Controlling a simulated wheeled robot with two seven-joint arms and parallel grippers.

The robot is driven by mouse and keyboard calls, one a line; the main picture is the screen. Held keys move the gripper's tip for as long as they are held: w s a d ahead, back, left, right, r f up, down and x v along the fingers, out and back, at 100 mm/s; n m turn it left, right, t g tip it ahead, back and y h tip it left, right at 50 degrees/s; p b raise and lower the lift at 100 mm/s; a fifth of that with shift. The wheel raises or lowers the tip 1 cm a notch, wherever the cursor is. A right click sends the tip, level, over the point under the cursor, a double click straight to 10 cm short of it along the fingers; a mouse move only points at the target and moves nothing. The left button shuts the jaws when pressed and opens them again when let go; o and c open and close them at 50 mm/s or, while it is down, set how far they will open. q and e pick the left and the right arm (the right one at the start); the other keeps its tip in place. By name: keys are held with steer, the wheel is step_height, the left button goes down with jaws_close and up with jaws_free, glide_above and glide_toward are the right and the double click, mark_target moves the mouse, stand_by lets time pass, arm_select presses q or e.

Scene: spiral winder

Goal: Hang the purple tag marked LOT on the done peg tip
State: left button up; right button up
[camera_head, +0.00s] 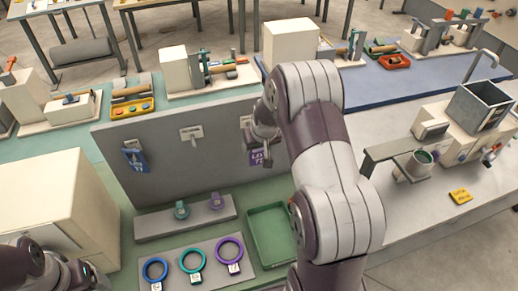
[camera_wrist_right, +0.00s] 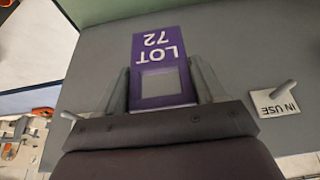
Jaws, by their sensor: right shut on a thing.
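The purple tag marked LOT 72 (camera_wrist_right: 160,48) is in my right gripper (camera_wrist_right: 160,88). The fingers are shut on its sides, and its lettering is upside down in the right wrist view. In the head view the tag (camera_head: 257,158) hangs below my right gripper (camera_head: 262,143), in front of the grey board (camera_head: 165,180). A peg with a pale label (camera_head: 246,121) is just above and left of the gripper, partly hidden by my arm. I cannot read a done label on any peg. My left arm shows at the bottom left; its fingers are not clear.
A blue tag (camera_head: 134,159) hangs on the board's left peg. The middle peg (camera_head: 191,134) is bare. A peg labelled IN USE (camera_wrist_right: 276,100) shows right of the tag in the right wrist view. A green tray (camera_head: 271,234) and several coloured rings (camera_head: 194,261) lie below the board.

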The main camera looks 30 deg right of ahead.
steer(key=shift+w+d+f, duration=0.1)
steer(key=shift+w+d, duration=0.15)
steer(key=shift+w, duration=1)
steer(key=shift+w+d+f, duration=0.15)
steer(key=shift+w+d, duration=0.15)
steer(key=shift+w, duration=0.9)
steer(key=shift+w+d+f, duration=0.1)
steer(key=shift+w+d, duration=0.15)
steer(key=shift+w, duration=1)
steer(key=shift+w+d+f+b, duration=0.2)
steer(key=shift+w+f+b, duration=0.25)
steer(key=shift+w, duration=0.35)
steer(key=o, duration=1.1)
